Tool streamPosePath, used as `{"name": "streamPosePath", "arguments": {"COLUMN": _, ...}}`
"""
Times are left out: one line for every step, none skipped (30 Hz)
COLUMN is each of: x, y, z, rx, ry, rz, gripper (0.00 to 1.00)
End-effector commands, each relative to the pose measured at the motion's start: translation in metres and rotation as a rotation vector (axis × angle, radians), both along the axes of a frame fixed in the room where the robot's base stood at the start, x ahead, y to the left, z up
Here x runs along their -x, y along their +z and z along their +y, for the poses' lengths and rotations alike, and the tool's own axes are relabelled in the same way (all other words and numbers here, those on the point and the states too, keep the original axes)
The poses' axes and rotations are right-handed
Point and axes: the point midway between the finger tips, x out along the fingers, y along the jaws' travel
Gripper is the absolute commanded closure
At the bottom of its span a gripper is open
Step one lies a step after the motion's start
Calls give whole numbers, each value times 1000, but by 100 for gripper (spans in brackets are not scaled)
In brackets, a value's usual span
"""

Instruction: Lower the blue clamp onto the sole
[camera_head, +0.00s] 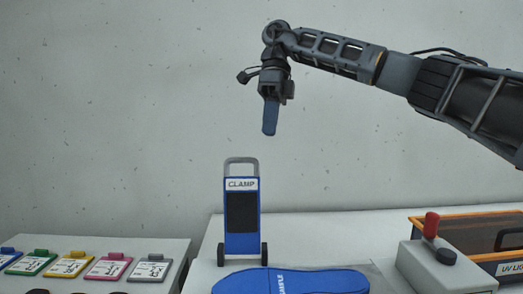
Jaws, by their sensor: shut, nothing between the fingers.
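The blue clamp (241,215) stands upright on the white table, with a grey loop handle (241,161) on top, a "CLAMP" label and a dark panel on its front. The blue sole (295,281) lies flat in front of it at the bottom of the view, partly cut off by the picture edge. My gripper (269,130) points down in the air above and slightly right of the clamp handle. Its fingers are shut, with nothing held, and a clear gap separates them from the handle.
A grey box with a red-handled lever (431,224) stands right of the sole. An orange-edged UV case (480,262) is at the far right. Several coloured cards (109,266) lie on a separate table at the left. The air around my gripper is clear.

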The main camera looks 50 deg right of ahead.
Motion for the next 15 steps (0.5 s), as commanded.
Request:
{"name": "streamPosePath", "arguments": {"x": 2, "y": -11, "z": 4, "rx": -1, "ry": 3, "rz": 3, "gripper": 100}}
{"name": "streamPosePath", "arguments": {"x": 2, "y": -16, "z": 6, "rx": -1, "ry": 3, "rz": 2, "gripper": 100}}
{"name": "streamPosePath", "arguments": {"x": 3, "y": -24, "z": 8, "rx": -2, "ry": 3, "rz": 1, "gripper": 100}}
{"name": "streamPosePath", "arguments": {"x": 4, "y": -29, "z": 10, "rx": 0, "ry": 3, "rz": 1, "gripper": 100}}
{"name": "streamPosePath", "arguments": {"x": 4, "y": -34, "z": 12, "rx": -1, "ry": 1, "rz": 1, "gripper": 100}}
{"name": "streamPosePath", "arguments": {"x": 5, "y": -41, "z": 14, "rx": -2, "ry": 1, "rz": 1, "gripper": 100}}
{"name": "streamPosePath", "arguments": {"x": 5, "y": -46, "z": 16, "rx": -2, "ry": 2, "rz": 1, "gripper": 100}}
{"name": "streamPosePath", "arguments": {"x": 6, "y": -47, "z": 20, "rx": -1, "ry": 4, "rz": 0, "gripper": 100}}
{"name": "streamPosePath", "arguments": {"x": 8, "y": -46, "z": 27, "rx": 1, "ry": 4, "rz": -1, "gripper": 100}}
{"name": "streamPosePath", "arguments": {"x": 9, "y": -46, "z": 31, "rx": 0, "ry": 5, "rz": -2, "gripper": 100}}
{"name": "streamPosePath", "arguments": {"x": 10, "y": -46, "z": 34, "rx": 1, "ry": 4, "rz": -2, "gripper": 100}}
{"name": "streamPosePath", "arguments": {"x": 12, "y": -47, "z": 39, "rx": 1, "ry": 4, "rz": -1, "gripper": 100}}
{"name": "streamPosePath", "arguments": {"x": 13, "y": -47, "z": 42, "rx": 1, "ry": 3, "rz": 0, "gripper": 100}}
{"name": "streamPosePath", "arguments": {"x": 14, "y": -47, "z": 44, "rx": 1, "ry": 2, "rz": 0, "gripper": 100}}
{"name": "streamPosePath", "arguments": {"x": 15, "y": -48, "z": 48, "rx": 1, "ry": 2, "rz": 0, "gripper": 100}}
